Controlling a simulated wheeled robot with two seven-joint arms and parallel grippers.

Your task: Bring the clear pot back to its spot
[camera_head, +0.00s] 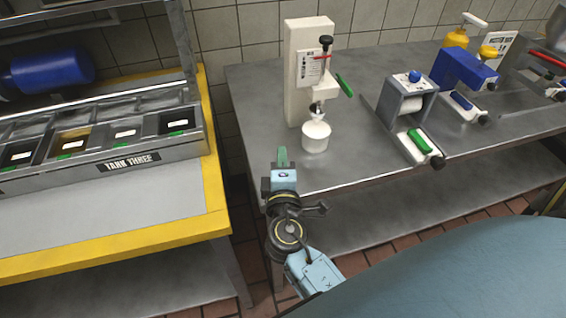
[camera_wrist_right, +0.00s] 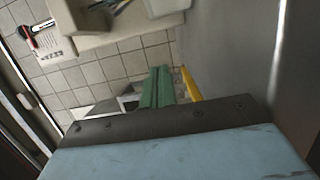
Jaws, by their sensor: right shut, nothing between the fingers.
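A whitish pot (camera_head: 316,136) stands upright on the steel table, under the nozzle of a cream-coloured dispenser (camera_head: 303,50). It looks more white than clear, and I see no other pot like it. My right gripper (camera_head: 282,158) has green fingers. It is shut and empty at the table's left front corner, left of the pot and nearer to me, apart from it. The shut green fingers also show in the right wrist view (camera_wrist_right: 158,88), with part of the cream dispenser (camera_wrist_right: 95,35) at the top. My left gripper is not in view.
A blue-and-grey roll device (camera_head: 406,98) with a green handle stands right of the dispenser, with more devices beyond. On the left, a yellow-edged counter (camera_head: 150,235) holds a rack (camera_head: 90,160) marked "TARK THREE". A gap separates counter and table. The table front (camera_head: 350,165) is bare.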

